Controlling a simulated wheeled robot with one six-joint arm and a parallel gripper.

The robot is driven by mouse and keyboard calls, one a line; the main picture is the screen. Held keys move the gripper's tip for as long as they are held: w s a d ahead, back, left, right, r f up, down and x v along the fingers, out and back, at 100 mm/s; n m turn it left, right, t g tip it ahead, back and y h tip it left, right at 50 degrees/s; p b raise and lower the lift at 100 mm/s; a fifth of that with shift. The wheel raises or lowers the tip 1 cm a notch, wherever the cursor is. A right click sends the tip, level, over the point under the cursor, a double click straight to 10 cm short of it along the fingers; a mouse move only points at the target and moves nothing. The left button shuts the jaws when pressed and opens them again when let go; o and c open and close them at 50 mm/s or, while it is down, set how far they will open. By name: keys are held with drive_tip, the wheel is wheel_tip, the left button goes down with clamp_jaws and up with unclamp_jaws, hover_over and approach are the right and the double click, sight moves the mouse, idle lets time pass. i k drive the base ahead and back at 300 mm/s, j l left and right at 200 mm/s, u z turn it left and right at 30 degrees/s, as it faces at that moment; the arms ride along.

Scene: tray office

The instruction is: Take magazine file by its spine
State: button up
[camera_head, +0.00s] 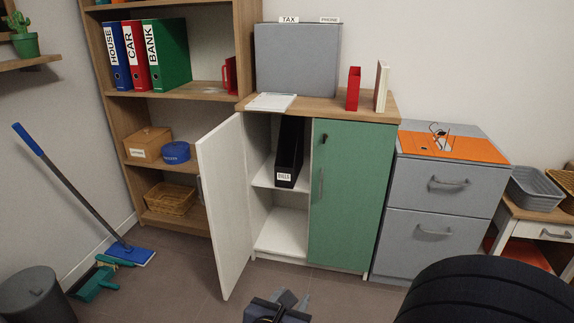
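A black magazine file (289,150) stands upright on the inner shelf of the low cabinet. Its narrow front, with a small white label that seems to read BILLS, faces out through the open left side. My gripper (292,298) shows only in part at the bottom edge, in front of and well below the file, apart from it. Its fingers are too small and cut off to tell whether they are open or shut. The file's sides are mostly hidden inside the cabinet.
The cabinet's white-faced left door (222,205) stands open toward me. Its green right door (350,195) is shut. A grey drawer unit (440,200) stands to the right, a wooden bookcase (118,110) to the left. A mop (85,200) leans at far left. Floor before the cabinet is clear.

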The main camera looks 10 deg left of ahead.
sight(289, 160)
drive_tip(key=i+j+u, duration=0.1)
drive_tip(key=i, duration=1.05)
drive_tip(key=i+j+u, duration=0.15)
drive_tip(key=i, duration=1)
drive_tip(key=j, duration=0.1)
